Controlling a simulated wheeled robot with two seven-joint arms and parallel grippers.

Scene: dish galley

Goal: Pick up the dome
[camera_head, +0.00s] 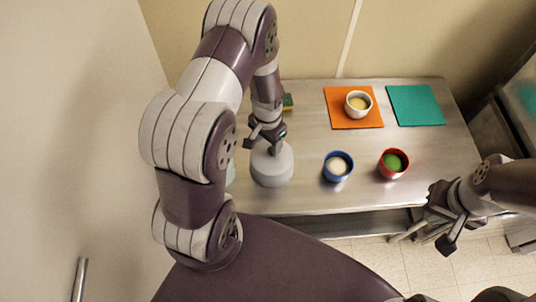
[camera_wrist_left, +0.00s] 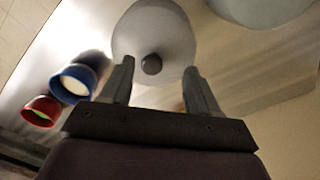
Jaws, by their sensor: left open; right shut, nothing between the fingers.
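The dome (camera_head: 271,170) is a pale grey cover standing on the metal table below my left gripper (camera_head: 270,148). In the left wrist view the dome (camera_wrist_left: 153,28) has a small dark knob (camera_wrist_left: 151,64) on top. The open fingers of my left gripper (camera_wrist_left: 157,68) lie on either side of the knob in that view; I cannot tell whether they touch it. My right gripper (camera_head: 408,236) is shut and empty, off the table's front right edge.
A blue bowl (camera_head: 338,177) and a red bowl (camera_head: 393,175) stand right of the dome. A white cup (camera_head: 358,115) stands on an orange mat (camera_head: 340,119). A teal mat (camera_head: 416,105) is bare. A pale rounded thing (camera_wrist_left: 262,8) is close beside the dome.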

